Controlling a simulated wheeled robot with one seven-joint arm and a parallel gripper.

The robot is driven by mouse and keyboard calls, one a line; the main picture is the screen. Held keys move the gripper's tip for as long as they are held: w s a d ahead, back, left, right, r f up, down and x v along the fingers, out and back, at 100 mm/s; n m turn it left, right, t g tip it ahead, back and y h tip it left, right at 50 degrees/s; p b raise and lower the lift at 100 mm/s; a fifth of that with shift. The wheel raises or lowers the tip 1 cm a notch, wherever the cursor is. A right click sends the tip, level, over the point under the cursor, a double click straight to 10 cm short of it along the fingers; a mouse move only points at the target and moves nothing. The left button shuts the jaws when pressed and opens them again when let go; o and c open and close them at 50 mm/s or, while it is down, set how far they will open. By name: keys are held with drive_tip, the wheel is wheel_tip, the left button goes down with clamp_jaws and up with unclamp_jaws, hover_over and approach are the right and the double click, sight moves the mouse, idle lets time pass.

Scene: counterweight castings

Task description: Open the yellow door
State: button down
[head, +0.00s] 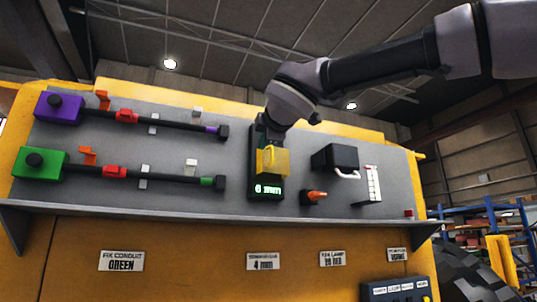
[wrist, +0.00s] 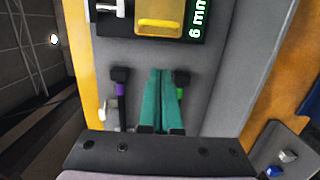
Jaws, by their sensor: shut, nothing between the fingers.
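The yellow door (head: 277,161) is a small flap on the front of a black upright unit (head: 265,195). A lit display on the unit reads "6 mm" below the door. The door also shows at the top of the wrist view (wrist: 160,24), partly cut off. I cannot tell whether it stands slightly ajar. My gripper (wrist: 161,72) has teal fingers pressed together and empty. Its tips point towards the unit and appear apart from the door in the wrist view.
Left of the unit are two rods with a purple box (head: 60,107) and a green box (head: 40,163). Right of it are an orange-tipped part (head: 315,196) and a black box with a white handle (head: 336,157). A ledge with labels runs below.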

sight(267, 153)
drive_tip(key=x, duration=1)
drive_tip(key=shift+s+d+r, duration=0.1)
drive_tip(key=shift+d+r, duration=0.05)
drive_tip(key=shift+d, duration=0.75)
drive_tip(key=shift+s+d+r, duration=0.1)
drive_tip(key=shift+s+d, duration=0.05)
drive_tip(key=shift+d, duration=0.8)
